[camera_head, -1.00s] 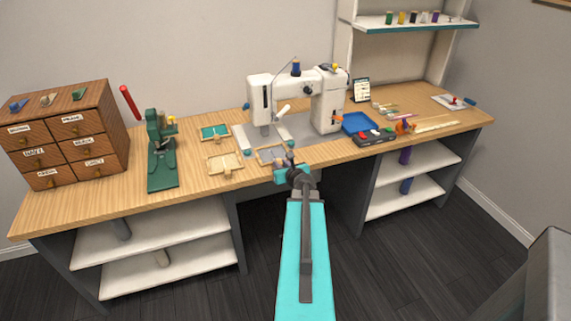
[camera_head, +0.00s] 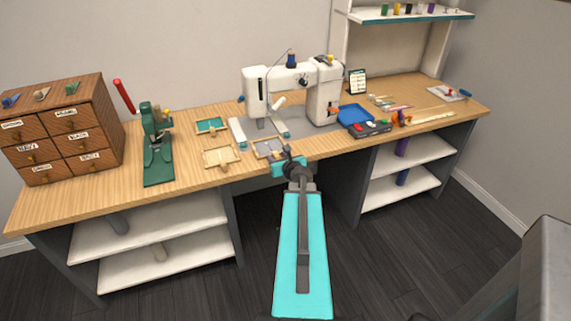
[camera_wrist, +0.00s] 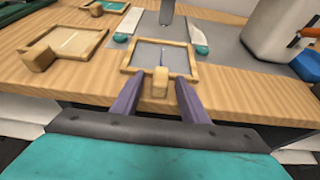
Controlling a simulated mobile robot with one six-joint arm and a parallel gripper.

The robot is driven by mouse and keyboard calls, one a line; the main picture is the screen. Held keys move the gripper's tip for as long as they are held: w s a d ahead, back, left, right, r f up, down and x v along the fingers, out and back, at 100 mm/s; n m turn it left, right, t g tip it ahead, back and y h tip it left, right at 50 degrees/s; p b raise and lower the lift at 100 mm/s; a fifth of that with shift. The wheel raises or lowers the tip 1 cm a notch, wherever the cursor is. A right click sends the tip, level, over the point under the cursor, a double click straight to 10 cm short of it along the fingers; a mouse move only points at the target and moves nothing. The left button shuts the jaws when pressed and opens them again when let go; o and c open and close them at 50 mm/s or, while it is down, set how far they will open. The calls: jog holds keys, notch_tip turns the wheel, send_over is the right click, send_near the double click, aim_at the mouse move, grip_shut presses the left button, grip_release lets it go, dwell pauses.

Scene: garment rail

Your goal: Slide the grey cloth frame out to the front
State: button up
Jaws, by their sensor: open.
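The grey cloth frame (camera_wrist: 160,57) has a wooden border around grey cloth. In the wrist view it lies at the table's front edge, in front of the sewing machine's bed, with its wooden knob (camera_wrist: 160,82) facing me. In the head view the frame (camera_head: 266,148) is partly hidden behind my arm. My gripper (camera_wrist: 157,92) is open. Its two purple fingers stand on either side of the knob, apart from it as far as I can see. The white sewing machine (camera_head: 300,90) stands just behind the frame.
A cream cloth frame (camera_head: 221,156) and a green cloth frame (camera_head: 211,125) lie left of the grey one. A blue tray (camera_head: 355,115) and a dark box with coloured buttons (camera_head: 369,129) are to the right. Drawers (camera_head: 65,132) and a green press (camera_head: 158,160) stand further left.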

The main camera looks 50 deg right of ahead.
jog(key=shift+v, duration=1.35)
jog(key=shift+s+a+r+p, duration=0.15)
jog(key=shift+r+p, duration=0.15)
jog(key=shift+p, duration=0.1)
jog(key=shift+p+v, duration=1.1)
jog(key=shift+p, duration=0.1)
jog(key=shift+s+p, duration=0.15)
jog(key=shift+p, duration=0.45)
jog(key=s+p, duration=0.1)
jog(key=p, duration=0.2)
jog(key=shift+a+r, duration=0.3)
jog(key=shift+a, duration=0.05)
jog(key=p+v, duration=0.6)
jog(key=p, duration=0.6)
jog(key=shift+s, duration=0.2)
jog(key=shift+a, duration=0.1)
